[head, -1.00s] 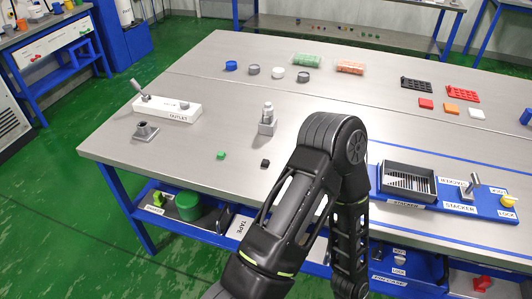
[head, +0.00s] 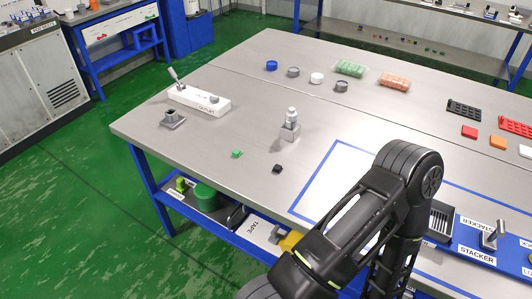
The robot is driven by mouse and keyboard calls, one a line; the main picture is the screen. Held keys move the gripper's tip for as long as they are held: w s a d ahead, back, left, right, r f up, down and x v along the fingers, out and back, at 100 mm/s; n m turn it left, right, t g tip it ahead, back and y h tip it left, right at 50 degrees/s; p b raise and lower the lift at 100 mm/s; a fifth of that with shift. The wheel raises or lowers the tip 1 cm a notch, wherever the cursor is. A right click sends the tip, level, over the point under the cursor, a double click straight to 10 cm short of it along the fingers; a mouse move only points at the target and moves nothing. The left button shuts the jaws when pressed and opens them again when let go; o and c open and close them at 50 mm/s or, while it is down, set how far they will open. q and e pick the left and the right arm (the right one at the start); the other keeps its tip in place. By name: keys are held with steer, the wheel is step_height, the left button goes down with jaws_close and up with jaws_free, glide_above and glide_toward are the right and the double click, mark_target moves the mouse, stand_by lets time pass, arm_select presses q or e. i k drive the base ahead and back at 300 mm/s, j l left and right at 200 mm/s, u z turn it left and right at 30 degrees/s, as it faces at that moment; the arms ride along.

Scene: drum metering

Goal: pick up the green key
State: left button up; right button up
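The green key (head: 237,153) is a small green piece lying on the steel table (head: 215,180), near its front left part. A small black piece (head: 277,168) lies a little to its right. One of my arms rises from the bottom of the head view, right of the green key and apart from it. Its elbow is bent and its lower part runs down out of the picture. Neither of my grippers shows.
A white outlet block (head: 199,100) with a lever and a grey socket (head: 172,119) stand left of the key. The stacker unit (head: 470,246) is at right. The table around the key is clear.

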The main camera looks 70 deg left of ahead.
mark_target(237, 154)
steer(key=i+l+u, duration=0.1)
steer(key=u, duration=0.2)
steer(key=i+u, duration=0.1)
steer(key=u, duration=2.35)
steer(key=i+j, duration=0.15)
steer(key=j, duration=0.2)
steer(key=i+j, duration=0.15)
steer(key=j, duration=0.2)
steer(key=i+j, duration=0.1)
steer(key=j, duration=0.25)
steer(key=i+j, duration=0.15)
steer(key=j, duration=0.2)
steer(key=i+j, duration=0.15)
steer(key=j, duration=0.2)
steer(key=z, duration=2.15)
steer(key=i+j, duration=0.1)
